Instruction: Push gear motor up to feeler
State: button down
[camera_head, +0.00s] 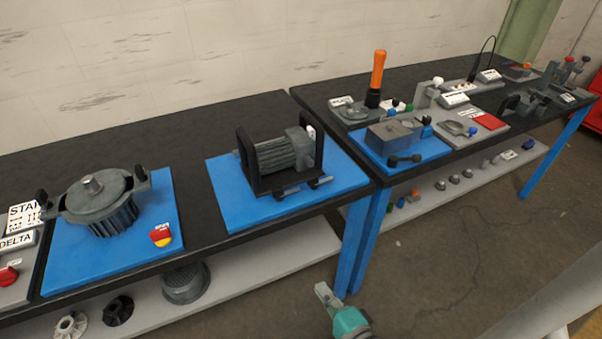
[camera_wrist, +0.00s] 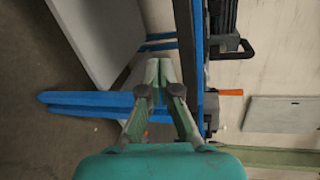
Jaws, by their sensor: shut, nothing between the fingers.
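My gripper (camera_head: 325,291) is low at the bottom of the head view, in front of the benches and below their tops, apart from everything. In the wrist view my gripper (camera_wrist: 158,68) is shut and empty, its fingertips together. A ribbed grey motor (camera_head: 283,153) sits in a black frame on a blue plate. A grey boxy unit (camera_head: 394,133) lies on another blue plate on the right bench. I cannot tell for certain which one is the gear motor. No feeler can be made out for certain.
The left bench (camera_head: 194,205) and right bench (camera_head: 452,146) meet near blue legs (camera_head: 352,245). An upright orange handle (camera_head: 377,68) stands on the right bench. A finned motor (camera_head: 105,200) stands at the left. Lower shelves hold loose parts. The floor at the right is clear.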

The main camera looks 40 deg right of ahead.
jog(key=w+d+r+m, duration=0.4)
jog(key=w+d+m, duration=0.3)
jog(key=w+m, duration=0.1)
jog(key=m+t, duration=0.3)
jog(key=m, duration=0.4)
send_near(299, 155)
jog(key=x, duration=0.7)
jog(key=shift+w, duration=0.1)
jog(key=shift+x, duration=1.2)
